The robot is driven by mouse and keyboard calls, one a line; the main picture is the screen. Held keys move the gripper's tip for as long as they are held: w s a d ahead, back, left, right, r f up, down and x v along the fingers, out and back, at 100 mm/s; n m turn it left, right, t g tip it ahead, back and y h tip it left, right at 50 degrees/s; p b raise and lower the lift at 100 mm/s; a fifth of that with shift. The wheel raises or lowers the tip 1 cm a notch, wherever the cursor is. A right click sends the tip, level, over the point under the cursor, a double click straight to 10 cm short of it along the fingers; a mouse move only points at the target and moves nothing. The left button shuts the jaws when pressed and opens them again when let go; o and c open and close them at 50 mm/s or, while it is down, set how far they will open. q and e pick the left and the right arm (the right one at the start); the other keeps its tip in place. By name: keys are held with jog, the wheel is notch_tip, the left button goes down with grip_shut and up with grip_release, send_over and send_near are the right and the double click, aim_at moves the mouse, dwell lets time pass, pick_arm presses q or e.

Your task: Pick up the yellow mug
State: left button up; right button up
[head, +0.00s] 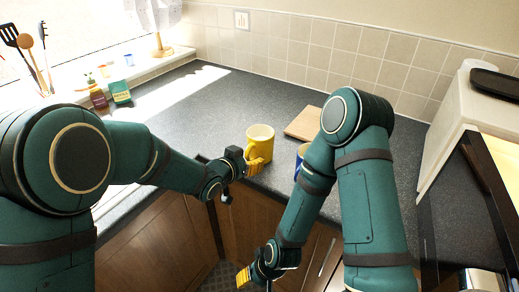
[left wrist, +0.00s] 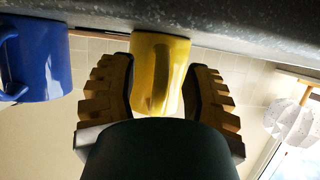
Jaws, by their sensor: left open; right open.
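The yellow mug (head: 261,140) stands upright on the dark grey counter near its front edge. My left gripper (head: 252,165) is at the mug, in front of its lower part. In the left wrist view, which is upside down, the yellow mug (left wrist: 161,75) lies between the two open fingers (left wrist: 160,68), with a narrow gap visible on the right side. My right gripper (head: 248,276) is low in front of the cabinets, away from the mug, open and empty.
A blue mug (head: 301,152) stands right of the yellow mug, partly hidden by my right arm; it shows in the left wrist view (left wrist: 38,60). A wooden board (head: 303,123) lies behind. The back counter is clear.

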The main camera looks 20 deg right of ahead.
pick_arm(q)
jog(key=shift+w+d+f, duration=0.15)
jog(key=shift+w+d, duration=0.1)
jog(key=shift+o, duration=0.2)
grip_shut()
jog(key=shift+r, duration=0.2)
